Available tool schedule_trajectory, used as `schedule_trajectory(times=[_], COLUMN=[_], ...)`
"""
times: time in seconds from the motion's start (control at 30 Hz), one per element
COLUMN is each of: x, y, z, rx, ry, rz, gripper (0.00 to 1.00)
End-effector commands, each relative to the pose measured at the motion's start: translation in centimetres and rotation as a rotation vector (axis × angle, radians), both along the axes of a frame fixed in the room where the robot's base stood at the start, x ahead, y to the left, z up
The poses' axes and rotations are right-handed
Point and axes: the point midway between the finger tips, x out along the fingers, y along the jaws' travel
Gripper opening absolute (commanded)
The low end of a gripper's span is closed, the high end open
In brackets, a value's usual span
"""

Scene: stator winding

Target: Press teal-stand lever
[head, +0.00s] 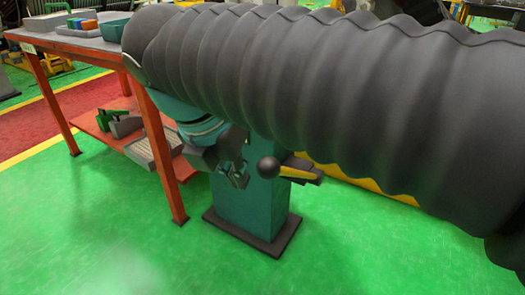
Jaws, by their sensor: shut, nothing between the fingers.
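The teal stand (250,208) rises from a dark base plate on the green floor, just right of the workbench. Its top is hidden behind my dark ribbed arm sleeve. A lever with a round dark knob (268,168) shows in front of the stand, with a yellow-and-black part (300,171) reaching to the right behind it. My gripper (238,180) points down in front of the stand, a little left of the knob. It is shut and empty. A small gap seems to show between gripper and knob; depth is hard to judge.
An orange-legged workbench (75,46) stands at left, with bins (85,25) on top. Its lower shelf (98,124) holds green and grey parts. A bench leg (165,160) is close left of my gripper. The green floor (110,230) in front is clear.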

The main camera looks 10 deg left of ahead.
Motion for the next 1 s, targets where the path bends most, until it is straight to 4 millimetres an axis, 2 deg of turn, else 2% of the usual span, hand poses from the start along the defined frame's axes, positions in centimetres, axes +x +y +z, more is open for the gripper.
schedule_trajectory(times=[0.53,0.7,1.0], x=[2.7,4.6,5.8], y=[-1.9,-2.1,-2.3], z=[-9.1,-7.3,-6.3], rx=[-0.002,0.001,0.000], ry=[0.002,-0.001,0.001], rz=[-0.004,-0.004,-0.002], gripper=[0.00,0.00,0.00])
